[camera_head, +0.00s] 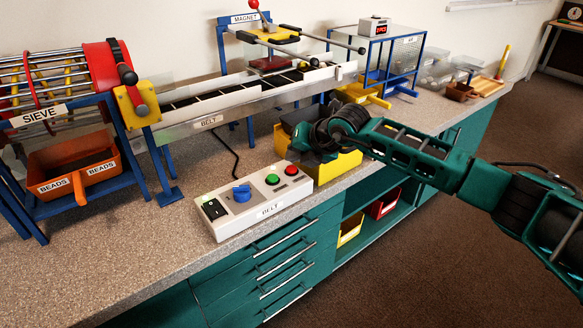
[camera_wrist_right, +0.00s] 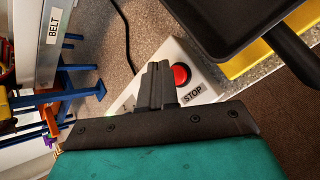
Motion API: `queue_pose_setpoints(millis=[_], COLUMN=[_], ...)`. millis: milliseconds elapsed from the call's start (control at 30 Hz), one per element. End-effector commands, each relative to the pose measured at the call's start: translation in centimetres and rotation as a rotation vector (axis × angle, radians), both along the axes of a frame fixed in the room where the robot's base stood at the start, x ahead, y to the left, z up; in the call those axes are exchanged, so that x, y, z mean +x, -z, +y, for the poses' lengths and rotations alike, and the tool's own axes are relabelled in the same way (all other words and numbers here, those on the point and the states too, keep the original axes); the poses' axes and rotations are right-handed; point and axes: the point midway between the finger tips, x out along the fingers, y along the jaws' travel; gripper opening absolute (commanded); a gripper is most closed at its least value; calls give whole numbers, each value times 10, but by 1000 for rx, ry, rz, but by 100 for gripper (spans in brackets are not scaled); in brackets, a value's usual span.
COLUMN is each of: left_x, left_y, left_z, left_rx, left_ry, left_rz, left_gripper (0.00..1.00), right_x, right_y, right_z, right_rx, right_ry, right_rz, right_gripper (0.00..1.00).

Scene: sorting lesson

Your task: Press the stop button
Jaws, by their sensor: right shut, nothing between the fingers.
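The stop button is the red button (camera_head: 291,170) at the right end of the white control box (camera_head: 262,212) labelled BELT. In the right wrist view the red button (camera_wrist_right: 181,75) sits beside a STOP label (camera_wrist_right: 192,95). My right gripper (camera_wrist_right: 155,85) is shut and empty; its fingertips appear just left of the red button there. Whether they touch the box cannot be told. In the head view my right gripper (camera_head: 301,140) is behind the box's right end. The box also has a green button (camera_head: 272,179), a blue knob (camera_head: 242,193) and a black switch (camera_head: 213,209). My left gripper is out of view.
A yellow bin (camera_head: 345,166) with a dark tray stands right behind the box. The belt conveyor (camera_head: 250,112) runs behind, with a black cable on the worktop (camera_head: 130,255). The sieve (camera_head: 60,80) with an orange bin (camera_head: 75,168) stands left. Worktop left of the box is clear.

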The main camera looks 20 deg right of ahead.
Motion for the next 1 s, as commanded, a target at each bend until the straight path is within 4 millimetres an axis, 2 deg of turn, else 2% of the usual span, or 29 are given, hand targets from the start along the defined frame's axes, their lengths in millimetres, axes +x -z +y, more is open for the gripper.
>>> queue_pose_setpoints(millis=[400,1000], left_x=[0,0], left_y=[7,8], left_z=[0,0], left_rx=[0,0], left_ry=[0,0], left_rz=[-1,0], left_gripper=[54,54], right_x=[0,0], right_y=[9,11], right_z=[0,0], right_rx=[1,0], right_ry=[0,0], right_rz=[1,0], right_gripper=[0,0])
